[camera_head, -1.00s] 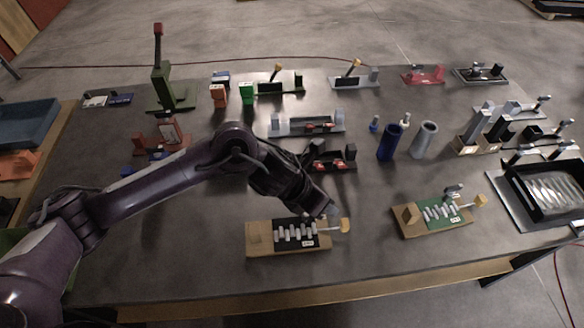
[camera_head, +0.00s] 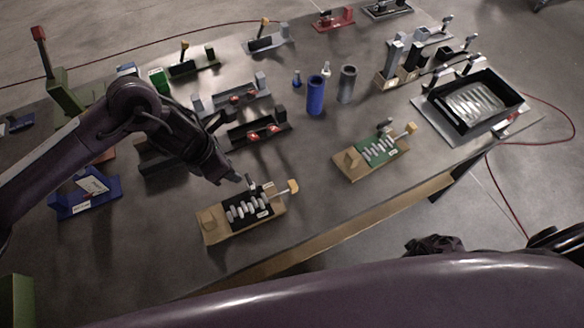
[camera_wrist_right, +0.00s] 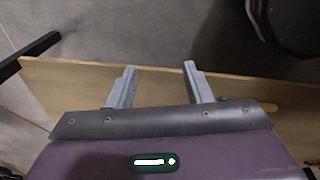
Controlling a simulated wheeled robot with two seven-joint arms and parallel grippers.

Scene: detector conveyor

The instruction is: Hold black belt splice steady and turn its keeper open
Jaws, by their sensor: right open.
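The black belt splice (camera_head: 247,208) sits on a wooden block base (camera_head: 213,226) near the table's front edge.
A similar green splice (camera_head: 378,150) on a wooden base stands to the right. A black tray (camera_head: 470,104) lies at the far right. Blue (camera_head: 315,95) and grey cylinders and several fixtures stand behind. The tabletop between the two splices is clear. My purple arm fills the bottom.

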